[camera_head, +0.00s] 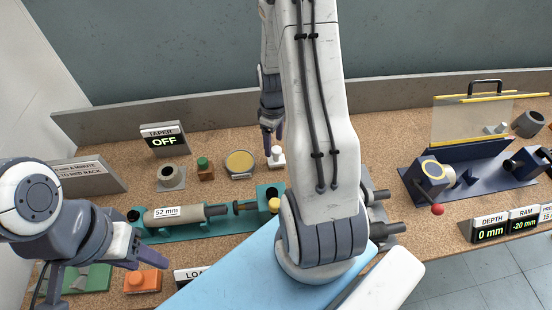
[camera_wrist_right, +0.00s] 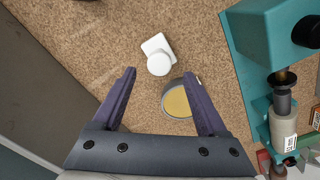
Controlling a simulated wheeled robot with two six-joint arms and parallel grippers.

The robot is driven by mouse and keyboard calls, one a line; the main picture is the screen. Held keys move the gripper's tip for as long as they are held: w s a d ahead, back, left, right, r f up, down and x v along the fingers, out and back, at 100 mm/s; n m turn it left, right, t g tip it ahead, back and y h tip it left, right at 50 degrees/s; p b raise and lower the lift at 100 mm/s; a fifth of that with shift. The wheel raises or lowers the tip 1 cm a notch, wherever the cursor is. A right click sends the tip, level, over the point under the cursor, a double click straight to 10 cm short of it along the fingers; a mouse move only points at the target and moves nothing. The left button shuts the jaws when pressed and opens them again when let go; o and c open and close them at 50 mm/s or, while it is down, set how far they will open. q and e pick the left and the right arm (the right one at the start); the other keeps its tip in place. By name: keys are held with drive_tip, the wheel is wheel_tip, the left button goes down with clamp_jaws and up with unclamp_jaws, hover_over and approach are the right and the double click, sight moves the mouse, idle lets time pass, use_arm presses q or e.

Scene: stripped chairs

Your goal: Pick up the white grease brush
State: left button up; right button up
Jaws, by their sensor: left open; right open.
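The white grease brush (camera_head: 277,160) stands on the cork-coloured bench top near the back, just right of a round tin with yellow contents. In the right wrist view the brush (camera_wrist_right: 158,62) shows as a round white knob on a square white base, just beyond the fingertips and roughly centred between them. My right gripper (camera_head: 271,135) is open and empty above and behind the brush; it also shows in the right wrist view (camera_wrist_right: 160,76). My left gripper (camera_head: 92,283) is open over the bench's front left, far from the brush.
The yellow-filled tin (camera_wrist_right: 177,103) sits close to my right gripper's finger. A teal fixture (camera_head: 228,221) holds a grey cylinder. A TAPER display (camera_head: 164,139) stands at the back, a blue press (camera_head: 465,165) at right. My right arm hides the bench's middle.

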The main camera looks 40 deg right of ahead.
sight(277, 150)
drive_tip(key=f, duration=0.2)
drive_tip(key=f+p, duration=0.1)
drive_tip(key=f, duration=0.1)
drive_tip(key=shift+s+d, duration=0.2)
drive_tip(key=shift+s, duration=0.2)
drive_tip(key=shift+f, duration=0.6)
drive_tip(key=shift+w, duration=0.1)
clamp_jaws()
